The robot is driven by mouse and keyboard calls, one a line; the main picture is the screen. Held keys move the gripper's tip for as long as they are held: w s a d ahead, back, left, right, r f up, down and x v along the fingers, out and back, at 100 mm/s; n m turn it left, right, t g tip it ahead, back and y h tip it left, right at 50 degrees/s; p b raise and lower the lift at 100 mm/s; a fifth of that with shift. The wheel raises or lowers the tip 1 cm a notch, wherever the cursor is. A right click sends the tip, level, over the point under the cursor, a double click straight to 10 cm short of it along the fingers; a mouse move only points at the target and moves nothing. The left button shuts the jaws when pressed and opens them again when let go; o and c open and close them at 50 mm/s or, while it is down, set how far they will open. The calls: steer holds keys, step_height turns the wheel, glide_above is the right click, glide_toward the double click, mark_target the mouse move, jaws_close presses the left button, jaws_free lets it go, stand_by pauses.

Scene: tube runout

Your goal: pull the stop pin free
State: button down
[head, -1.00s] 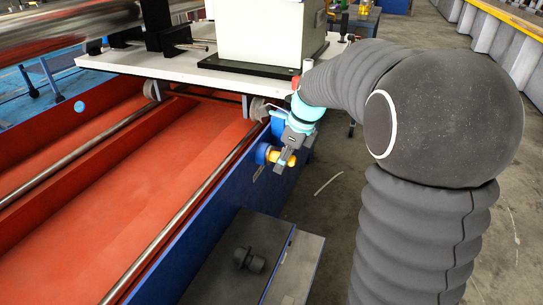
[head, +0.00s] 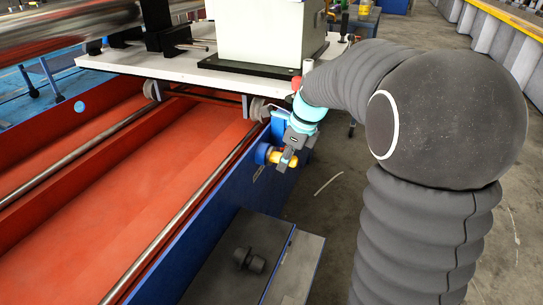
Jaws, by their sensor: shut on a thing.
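The stop pin (head: 292,161) has a yellow-orange handle. It sits at a round blue fitting (head: 262,153) on the outer side of the blue frame. My gripper (head: 284,160) is shut on the pin's handle from above and partly hides it. I cannot tell how far the pin sits in its fitting.
A white carriage plate (head: 190,64) with a pale box on it stands on wheels over the red bed (head: 150,180). A dark step or box (head: 245,255) with a black knob lies below the frame. Grey floor (head: 325,205) is clear to the right.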

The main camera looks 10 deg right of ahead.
steer(key=s+d+p, duration=0.1)
steer(key=s+d, duration=0.6)
steer(key=d, duration=0.3)
steer(key=shift+d, duration=0.2)
stand_by(1.1)
